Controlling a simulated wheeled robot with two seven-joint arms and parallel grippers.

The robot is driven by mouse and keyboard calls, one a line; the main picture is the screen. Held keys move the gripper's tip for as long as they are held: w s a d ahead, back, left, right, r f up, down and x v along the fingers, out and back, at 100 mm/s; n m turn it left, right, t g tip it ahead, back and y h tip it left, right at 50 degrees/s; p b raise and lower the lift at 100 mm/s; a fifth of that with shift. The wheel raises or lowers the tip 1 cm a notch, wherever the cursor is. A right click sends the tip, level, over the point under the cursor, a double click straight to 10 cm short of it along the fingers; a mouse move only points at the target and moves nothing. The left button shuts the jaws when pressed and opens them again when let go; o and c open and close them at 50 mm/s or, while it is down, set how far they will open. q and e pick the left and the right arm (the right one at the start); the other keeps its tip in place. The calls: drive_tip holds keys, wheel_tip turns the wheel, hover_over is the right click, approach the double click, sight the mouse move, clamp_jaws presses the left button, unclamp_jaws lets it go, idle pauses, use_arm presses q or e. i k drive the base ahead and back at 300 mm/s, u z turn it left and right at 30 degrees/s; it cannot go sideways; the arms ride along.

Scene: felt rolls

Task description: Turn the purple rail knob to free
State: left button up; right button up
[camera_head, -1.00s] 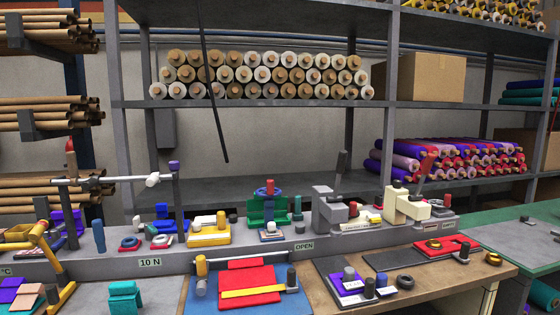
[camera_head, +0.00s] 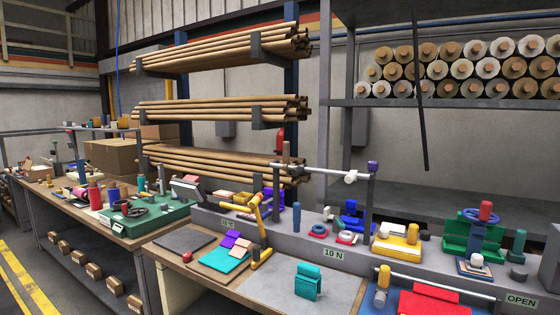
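A purple knob (camera_head: 373,166) sits on top of the dark upright post (camera_head: 371,200) at the right end of a silver horizontal rail (camera_head: 325,172). A white clamp-like piece (camera_head: 351,177) is on the rail just left of that post. The knob is small here, and I cannot read its setting. Neither of my grippers is in view.
The rail stands on the grey raised bench ledge, behind a "10 N" label (camera_head: 333,254). A yellow angled stand (camera_head: 259,232) and a teal block (camera_head: 308,282) are in front. Blue and green fixtures stand to the right. A green-topped tray (camera_head: 150,215) is on the left bench.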

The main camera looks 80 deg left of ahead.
sight(373, 166)
drive_tip(key=u, duration=2.5)
